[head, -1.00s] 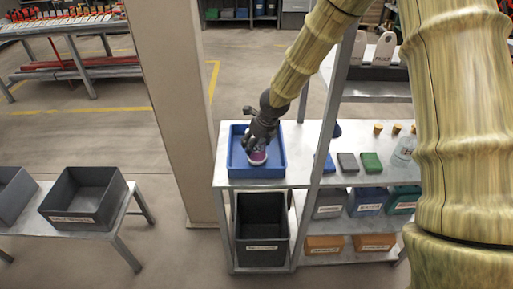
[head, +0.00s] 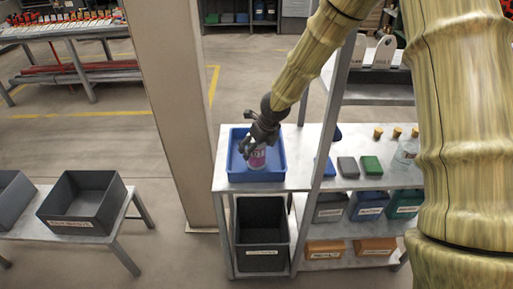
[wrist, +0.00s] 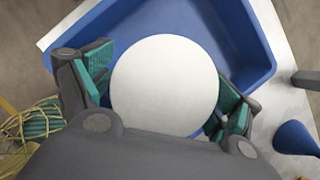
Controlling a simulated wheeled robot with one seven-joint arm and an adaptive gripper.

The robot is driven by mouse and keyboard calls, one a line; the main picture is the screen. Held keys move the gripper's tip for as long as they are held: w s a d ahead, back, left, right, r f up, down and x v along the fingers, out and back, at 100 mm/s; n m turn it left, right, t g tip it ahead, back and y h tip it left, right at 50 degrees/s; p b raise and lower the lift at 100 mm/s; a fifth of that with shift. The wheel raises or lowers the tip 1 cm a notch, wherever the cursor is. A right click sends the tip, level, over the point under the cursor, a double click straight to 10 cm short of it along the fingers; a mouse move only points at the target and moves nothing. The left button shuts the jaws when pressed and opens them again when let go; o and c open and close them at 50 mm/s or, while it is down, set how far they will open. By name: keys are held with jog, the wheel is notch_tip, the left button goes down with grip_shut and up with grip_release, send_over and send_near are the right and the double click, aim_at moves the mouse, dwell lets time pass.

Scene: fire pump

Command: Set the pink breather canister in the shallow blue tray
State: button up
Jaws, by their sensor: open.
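The pink breather canister (head: 257,161) stands inside the shallow blue tray (head: 278,165) on the metal shelf unit and looks upright. In the wrist view its round white top (wrist: 164,85) sits between my fingers. My gripper (head: 259,142) is open around the upper part of the canister, with a green-padded finger on either side. I cannot tell whether a pad still touches it. The blue tray's wall (wrist: 262,75) shows around the canister in the wrist view. The far side of the canister is hidden by my gripper.
A shelf post (head: 322,150) rises just right of the tray. Small blue, grey and green boxes (head: 347,166) and a clear bottle (head: 405,152) stand further right. A dark bin (head: 262,222) is below the tray. A beige column (head: 180,110) stands to the left.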

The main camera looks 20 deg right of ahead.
jog(key=v, duration=1.1)
jog(key=shift+b, duration=0.35)
